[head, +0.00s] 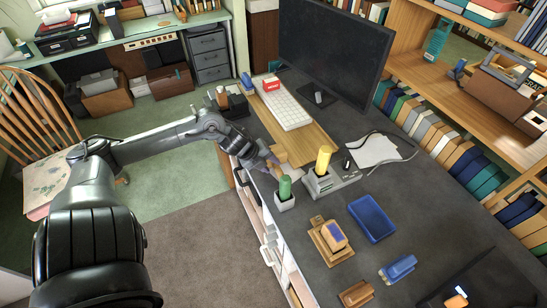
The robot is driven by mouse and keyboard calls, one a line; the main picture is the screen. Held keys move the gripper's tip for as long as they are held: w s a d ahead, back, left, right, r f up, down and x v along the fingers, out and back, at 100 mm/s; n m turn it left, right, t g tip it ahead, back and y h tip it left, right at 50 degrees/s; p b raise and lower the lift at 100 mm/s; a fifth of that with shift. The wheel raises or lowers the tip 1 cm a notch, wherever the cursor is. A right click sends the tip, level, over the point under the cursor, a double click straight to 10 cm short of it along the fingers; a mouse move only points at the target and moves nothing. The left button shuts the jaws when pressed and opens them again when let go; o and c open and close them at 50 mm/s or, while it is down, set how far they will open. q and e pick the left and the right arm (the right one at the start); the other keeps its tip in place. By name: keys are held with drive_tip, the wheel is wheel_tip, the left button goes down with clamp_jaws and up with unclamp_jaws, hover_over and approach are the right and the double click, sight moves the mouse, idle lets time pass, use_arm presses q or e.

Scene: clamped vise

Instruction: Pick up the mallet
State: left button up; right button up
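My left arm reaches in from the lower left, and its gripper (266,162) is low over the left edge of the dark desk (300,215). A small tan wooden piece (281,154) is right at the fingertips. It may be the mallet, but it is too small and partly hidden to be sure. I cannot tell whether the fingers touch it or whether they are open or shut. A grey holder (331,184) with an upright yellow cylinder (323,160) stands just right of the wooden piece. My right gripper is not in view.
A white pot with a green cylinder (285,188) stands close to the gripper. A keyboard (287,109) and monitor (334,48) are behind. A blue tray (371,219), a wooden stand (330,242) and a blue-grey object (398,268) occupy the right. Some bare desk lies between them.

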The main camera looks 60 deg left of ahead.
sight(276, 167)
use_arm(q)
drive_tip(key=shift+x, duration=2.05)
drive_tip(key=shift+r, duration=0.1)
clamp_jaws()
